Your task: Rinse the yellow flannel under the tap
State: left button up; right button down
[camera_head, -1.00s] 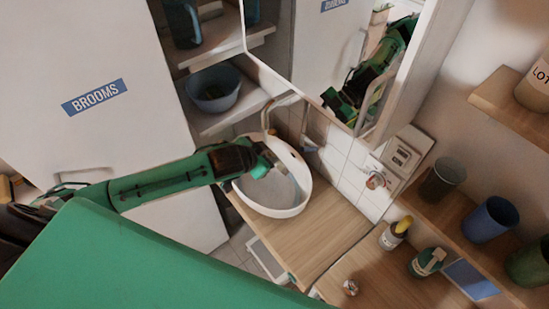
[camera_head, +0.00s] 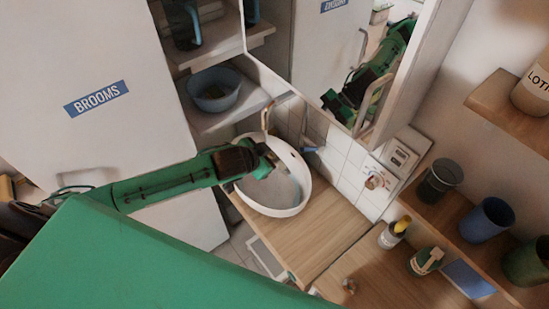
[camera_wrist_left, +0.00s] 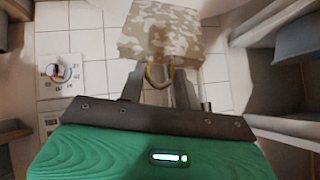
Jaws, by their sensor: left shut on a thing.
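My left gripper (camera_head: 268,157) reaches over the white round basin (camera_head: 302,198), tip near the basin's far left side. In the left wrist view, the gripper (camera_wrist_left: 158,80) is shut on a yellowish loop between its fingers. In the head view the held thing cannot be made out clearly. The tap (camera_head: 267,116) stands behind the basin, with a blue lever (camera_head: 311,149) to its right. I cannot make out running water. My right gripper is not in view.
The mirror cabinet (camera_head: 400,85) overhangs behind the basin. A blue bowl (camera_head: 213,90) sits on the left shelf. Dark and blue cups (camera_head: 487,220) line the right shelf. A tin with something yellow (camera_head: 392,236) stands on the right counter. The wooden counter (camera_head: 300,235) before the basin is clear.

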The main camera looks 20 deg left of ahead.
pick_arm(q)
jog(key=shift+a, duration=0.25)
jog(key=shift+d+p, duration=0.35)
jog(key=shift+d, duration=0.3)
jog(key=shift+a, duration=0.15)
jog(key=shift+a+p, duration=0.35)
jog(key=shift+a, duration=0.15)
jog(key=shift+d, duration=0.15)
jog(key=shift+d+p, duration=0.3)
jog(key=shift+d, duration=0.2)
jog(key=shift+a, duration=0.15)
